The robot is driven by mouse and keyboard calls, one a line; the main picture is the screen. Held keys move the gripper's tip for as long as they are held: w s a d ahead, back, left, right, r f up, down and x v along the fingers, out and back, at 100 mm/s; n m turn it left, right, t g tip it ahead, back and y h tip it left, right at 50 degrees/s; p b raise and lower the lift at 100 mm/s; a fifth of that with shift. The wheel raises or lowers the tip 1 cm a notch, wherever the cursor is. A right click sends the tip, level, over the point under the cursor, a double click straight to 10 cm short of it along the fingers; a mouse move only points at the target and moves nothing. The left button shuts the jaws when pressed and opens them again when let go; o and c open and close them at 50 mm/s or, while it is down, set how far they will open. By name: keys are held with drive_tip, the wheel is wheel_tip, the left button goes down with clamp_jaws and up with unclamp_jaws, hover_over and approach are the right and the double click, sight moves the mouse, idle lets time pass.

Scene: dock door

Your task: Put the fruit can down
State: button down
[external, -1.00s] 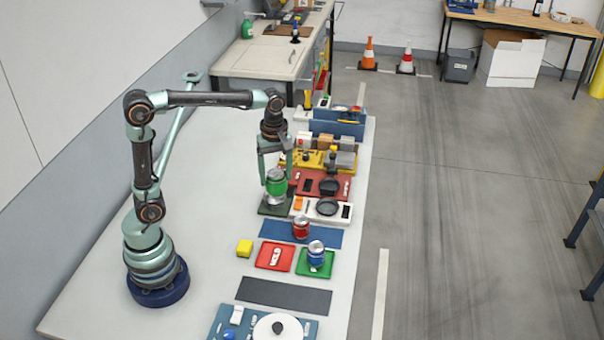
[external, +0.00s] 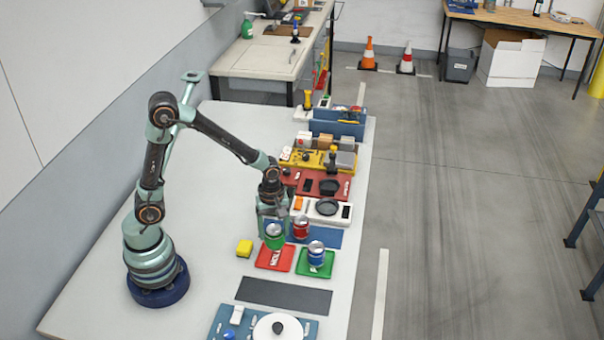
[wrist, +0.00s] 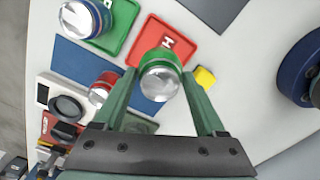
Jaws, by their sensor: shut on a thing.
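My gripper (wrist: 160,105) is shut on a green can with a silver lid (wrist: 160,75), likely the fruit can, held upright. In the external view the green can (external: 274,237) is at the far edge of a red tray (external: 275,260) with white lettering. The red tray also shows in the wrist view (wrist: 172,38), partly hidden behind the can. I cannot tell whether the can's base touches the tray. My gripper also shows in the external view (external: 273,222), partly hiding the things behind it.
A red can (external: 300,227) stands close to the right on a blue mat (external: 326,239). A blue can (external: 316,254) stands on a green tray (external: 328,269). A yellow block (external: 244,248) lies left of the red tray. A dark mat (external: 284,294) in front is bare.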

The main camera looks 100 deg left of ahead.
sight(275, 240)
drive_tip(key=shift+f, duration=2.3)
unclamp_jaws()
drive_tip(key=r, duration=1.2)
drive_tip(key=shift+w+d, duration=0.1)
drive_tip(key=shift+d, duration=0.1)
drive_tip(key=s+d+r+m+t, duration=0.1)
drive_tip(key=d+r+m, duration=0.3)
drive_tip(key=d+m, duration=0.4)
drive_tip(key=d+r+m+t, duration=0.4)
drive_tip(key=d+m, duration=0.4)
drive_tip(key=m, duration=0.7)
drive_tip(key=shift+s+d+r+t, duration=0.3)
drive_tip(key=shift+s+r, duration=0.05)
